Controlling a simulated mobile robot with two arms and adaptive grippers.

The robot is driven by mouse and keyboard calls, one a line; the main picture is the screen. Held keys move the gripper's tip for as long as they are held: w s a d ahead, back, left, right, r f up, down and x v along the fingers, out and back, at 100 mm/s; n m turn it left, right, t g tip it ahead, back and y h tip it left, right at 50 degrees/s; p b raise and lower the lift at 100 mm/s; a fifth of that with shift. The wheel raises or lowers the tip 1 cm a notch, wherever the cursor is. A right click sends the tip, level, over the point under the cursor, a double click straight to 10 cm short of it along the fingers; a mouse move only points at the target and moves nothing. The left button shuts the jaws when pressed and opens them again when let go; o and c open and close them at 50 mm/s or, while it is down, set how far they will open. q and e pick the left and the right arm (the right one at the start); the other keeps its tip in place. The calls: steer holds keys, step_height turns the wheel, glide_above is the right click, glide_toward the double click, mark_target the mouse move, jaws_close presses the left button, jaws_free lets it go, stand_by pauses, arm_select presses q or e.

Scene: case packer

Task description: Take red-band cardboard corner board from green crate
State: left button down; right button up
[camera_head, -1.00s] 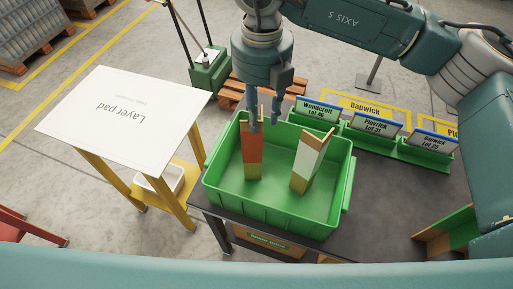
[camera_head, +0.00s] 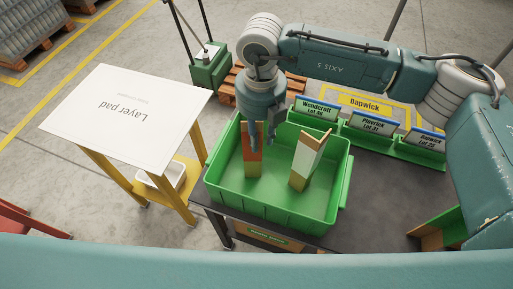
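The red-band cardboard corner board (camera_head: 251,161) stands upright in the left part of the green crate (camera_head: 284,214). It shows a red-orange band above a tan lower end. A second corner board (camera_head: 307,160), with a pale green-white band, leans in the right part of the crate. My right gripper (camera_head: 263,141) points down into the crate at the red-band board's upper end. Its fingers look apart, one in front of the board and one to its right; contact is unclear. My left gripper is not in view.
The crate stands on a dark table (camera_head: 370,205). A layer pad (camera_head: 125,115) lies on a yellow stand at left. Another green-banded board (camera_head: 445,230) is at lower right.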

jaws_close()
steer(key=shift+r, duration=0.1)
